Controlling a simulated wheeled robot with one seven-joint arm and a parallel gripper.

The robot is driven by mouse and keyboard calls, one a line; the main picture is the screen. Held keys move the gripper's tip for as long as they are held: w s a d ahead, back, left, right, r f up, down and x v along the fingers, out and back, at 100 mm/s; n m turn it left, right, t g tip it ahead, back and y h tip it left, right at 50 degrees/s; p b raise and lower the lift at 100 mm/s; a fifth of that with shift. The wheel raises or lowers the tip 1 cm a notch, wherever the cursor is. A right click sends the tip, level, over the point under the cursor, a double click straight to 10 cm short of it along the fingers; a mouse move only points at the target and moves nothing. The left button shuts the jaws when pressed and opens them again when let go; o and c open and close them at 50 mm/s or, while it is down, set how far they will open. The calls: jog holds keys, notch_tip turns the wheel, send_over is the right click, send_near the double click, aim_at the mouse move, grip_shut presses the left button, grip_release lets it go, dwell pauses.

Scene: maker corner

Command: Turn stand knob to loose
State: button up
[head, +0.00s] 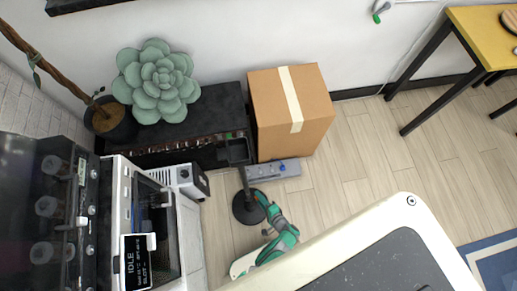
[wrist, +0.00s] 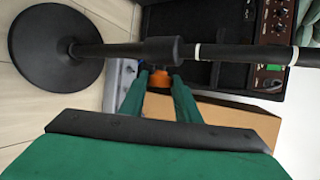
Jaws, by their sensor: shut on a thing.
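The black stand has a round base (head: 247,208) and an upright pole (head: 244,180) in the head view. In the wrist view the stand (wrist: 110,51) lies across the picture, with a thick collar (wrist: 162,50) on its pole and white rings farther along. An orange stand knob (wrist: 158,80) sits beside the collar. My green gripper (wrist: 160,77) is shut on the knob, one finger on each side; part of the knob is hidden. In the head view my gripper (head: 261,199) reaches the stand from the front right. The knob does not show there.
A cardboard box (head: 290,110) and a black cabinet (head: 222,104) stand behind the stand. A grey unit with a blue knob (head: 276,170) lies on the floor beside it. White machines (head: 185,181) stand at the left.

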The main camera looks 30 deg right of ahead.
jog(key=shift+w+r, duration=0.1)
jog(key=o, duration=0.9)
jog(key=shift+o, duration=0.7)
jog(key=shift+w+a, duration=0.1)
jog(key=shift+w, duration=0.05)
jog(key=v, duration=1)
jog(key=shift+s, duration=0.35)
jog(key=shift+w+r, duration=0.1)
jog(key=shift+r, duration=0.05)
